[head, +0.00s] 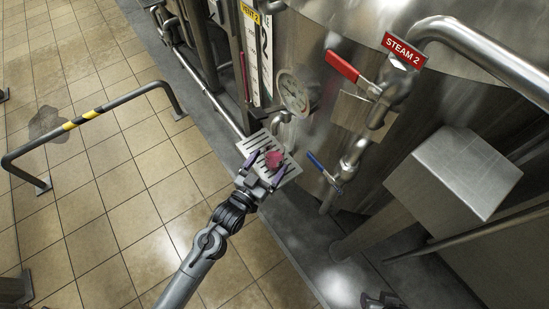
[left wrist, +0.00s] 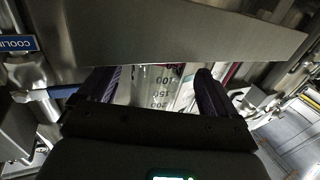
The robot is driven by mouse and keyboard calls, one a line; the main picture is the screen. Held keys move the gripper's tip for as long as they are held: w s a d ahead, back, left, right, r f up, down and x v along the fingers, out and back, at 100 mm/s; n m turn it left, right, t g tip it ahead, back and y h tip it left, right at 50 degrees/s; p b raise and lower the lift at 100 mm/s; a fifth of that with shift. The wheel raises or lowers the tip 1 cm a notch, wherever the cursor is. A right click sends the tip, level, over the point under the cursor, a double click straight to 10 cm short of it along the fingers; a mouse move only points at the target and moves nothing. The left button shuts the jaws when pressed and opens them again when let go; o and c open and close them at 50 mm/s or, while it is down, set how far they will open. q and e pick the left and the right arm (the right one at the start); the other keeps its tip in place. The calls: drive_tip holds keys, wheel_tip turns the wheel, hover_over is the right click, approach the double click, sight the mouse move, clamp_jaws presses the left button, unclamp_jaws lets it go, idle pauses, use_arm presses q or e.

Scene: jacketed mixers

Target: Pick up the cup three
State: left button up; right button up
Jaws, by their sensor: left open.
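A cup with red contents (head: 274,159) stands on a slotted metal shelf (head: 284,178) beside the big steel vessel. My left gripper (head: 265,167) is open, with its two dark purple fingers on either side of the cup. In the left wrist view, the clear cup (left wrist: 163,92) with marks 100, 150 and 200 shows between the open fingers of my left gripper (left wrist: 157,78). I cannot tell whether the fingers touch it, and no number naming the cup is readable. A dark part at the bottom edge looks like my right gripper (head: 381,300); its jaws are unclear.
A red-handled valve (head: 342,67) under a STEAM 2 sign (head: 404,50) and a blue-handled valve (head: 322,166) stick out right of the shelf. A gauge (head: 292,93) is behind it.

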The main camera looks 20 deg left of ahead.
sight(279, 150)
use_arm(q)
drive_tip(key=shift+w+f, duration=0.15)
drive_tip(key=shift+w, duration=0.2)
drive_tip(key=w+b, duration=0.1)
drive_tip(key=w, duration=0.1)
drive_tip(key=w+d+b, duration=0.1)
drive_tip(key=b, duration=0.1)
drive_tip(key=shift+w, duration=0.4)
drive_tip(key=shift+w+b, duration=0.3)
drive_tip(key=shift+w, duration=0.15)
drive_tip(key=shift+s, duration=0.1)
drive_tip(key=shift+c, duration=0.5)
drive_tip(key=c, duration=1.1)
drive_tip(key=shift+r, duration=0.25)
